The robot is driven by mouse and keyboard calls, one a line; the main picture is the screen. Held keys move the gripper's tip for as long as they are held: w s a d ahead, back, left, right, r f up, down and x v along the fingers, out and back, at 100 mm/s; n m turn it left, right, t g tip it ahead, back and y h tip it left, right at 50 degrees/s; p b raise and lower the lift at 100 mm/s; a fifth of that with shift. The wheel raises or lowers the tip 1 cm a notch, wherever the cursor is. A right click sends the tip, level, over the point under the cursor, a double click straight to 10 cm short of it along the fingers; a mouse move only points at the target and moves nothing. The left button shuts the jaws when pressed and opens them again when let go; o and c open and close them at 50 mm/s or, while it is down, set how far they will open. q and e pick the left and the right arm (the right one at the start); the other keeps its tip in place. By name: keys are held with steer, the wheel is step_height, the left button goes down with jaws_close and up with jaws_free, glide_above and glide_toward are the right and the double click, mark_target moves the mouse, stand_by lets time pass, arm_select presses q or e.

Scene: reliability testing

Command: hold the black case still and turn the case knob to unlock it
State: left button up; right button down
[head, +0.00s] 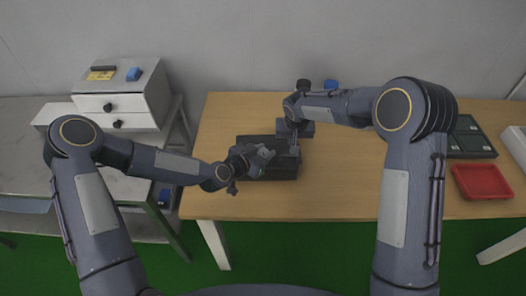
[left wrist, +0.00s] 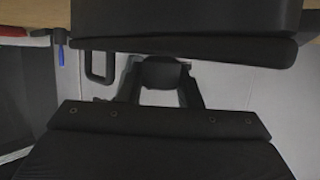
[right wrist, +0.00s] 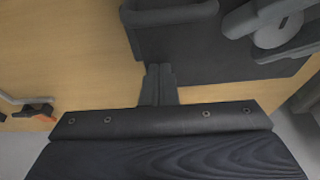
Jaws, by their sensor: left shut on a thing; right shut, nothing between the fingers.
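The black case (head: 285,172) lies on the wooden table in the head view. It also shows at the top of the left wrist view (left wrist: 185,20) and at the upper right of the right wrist view (right wrist: 215,60). My left gripper (head: 262,158) is at the case in the head view. In the left wrist view its fingers (left wrist: 162,85) are shut on a dark blocky part of the case; I cannot tell whether this is the knob. My right gripper (right wrist: 158,75) is shut and empty, its fingertips by the case's edge; whether they touch is unclear.
A red tray (head: 482,181) and a dark flat item (head: 470,143) lie on the table's right. A blue object (head: 330,85) stands behind my right arm. A white drawer cabinet (head: 125,100) stands at left. The table's front right is clear.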

arm_select(q)
steer(key=n+t+y, duration=0.1)
steer(key=n+y, duration=0.2)
steer(key=shift+s+d+t, duration=0.1)
steer(key=shift+d+t, duration=0.15)
steer(key=shift+t, duration=0.15)
steer(key=n+t+y, duration=0.1)
steer(key=n+y, duration=0.2)
steer(key=y, duration=0.1)
steer(key=shift+n, duration=0.3)
steer(key=n+y, duration=0.5)
steer(key=y, duration=0.2)
steer(key=shift+a+n+g, duration=0.2)
steer(key=shift+n+g, duration=0.2)
steer(key=o, duration=1)
steer(key=shift+a, duration=0.1)
